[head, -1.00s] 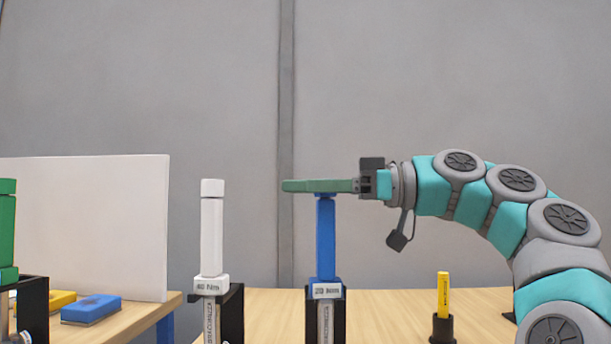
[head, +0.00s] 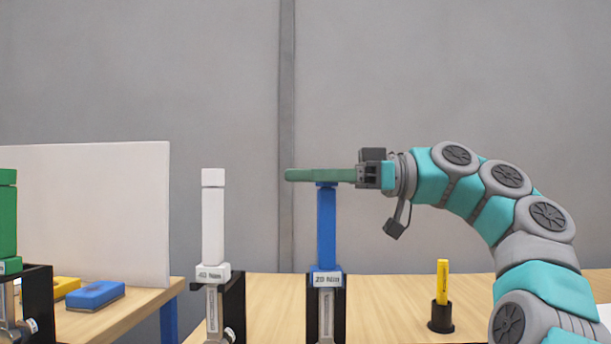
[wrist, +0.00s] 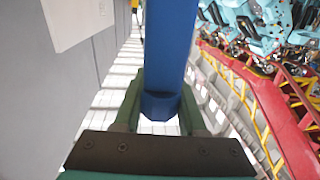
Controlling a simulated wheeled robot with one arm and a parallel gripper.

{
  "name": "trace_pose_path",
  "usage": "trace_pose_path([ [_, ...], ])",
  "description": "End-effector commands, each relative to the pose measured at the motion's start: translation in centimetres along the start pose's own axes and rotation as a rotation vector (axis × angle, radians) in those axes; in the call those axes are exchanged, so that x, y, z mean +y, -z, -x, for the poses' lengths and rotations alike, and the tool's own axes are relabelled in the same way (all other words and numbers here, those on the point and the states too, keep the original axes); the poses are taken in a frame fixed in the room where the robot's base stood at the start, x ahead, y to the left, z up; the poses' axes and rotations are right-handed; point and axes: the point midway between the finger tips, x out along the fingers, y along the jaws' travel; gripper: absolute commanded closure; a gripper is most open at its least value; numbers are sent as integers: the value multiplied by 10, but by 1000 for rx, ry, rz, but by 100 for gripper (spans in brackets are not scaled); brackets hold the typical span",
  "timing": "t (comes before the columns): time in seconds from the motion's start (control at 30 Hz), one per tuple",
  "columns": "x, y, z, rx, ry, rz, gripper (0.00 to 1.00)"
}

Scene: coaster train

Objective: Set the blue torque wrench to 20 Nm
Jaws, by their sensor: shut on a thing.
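The blue torque wrench (head: 326,228) stands upright in a black holder (head: 339,325), its grey shaft below the handle. Its white label reads 20 Nm. My gripper (head: 300,175) comes in level from the right at the top of the blue handle, its green fingers pointing left. In the wrist view the blue handle (wrist: 168,60) lies between the two green fingers, which are shut on its top end. The fingers hide part of the handle top in the head view.
A white wrench (head: 213,228), its label blurred but seemingly 40 Nm, stands to the left. A green wrench (head: 7,218) is at the far left edge. Blue (head: 95,294) and yellow (head: 66,286) blocks lie on the left table. A yellow marker (head: 443,282) stands in a black cup to the right.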

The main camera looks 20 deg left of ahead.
Motion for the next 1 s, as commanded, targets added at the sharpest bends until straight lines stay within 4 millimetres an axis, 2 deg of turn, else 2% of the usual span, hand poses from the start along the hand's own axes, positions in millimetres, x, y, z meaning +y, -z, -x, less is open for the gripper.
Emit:
trace_pose_path([
  [0.2, 0, 1, 0, 1, 0, 1, 100],
  [0.23, 0, 1, 0, 1, 0, 1, 58],
  [0.47, 0, 0, 0, 0, 0, 1, 32],
  [0.5, 0, 0, 0, 0, 0, 1, 30],
  [0.8, -1, 0, 1, 0, -1, 1, 30],
  [1.0, -11, -1, 10, 1, -4, 1, 30],
])
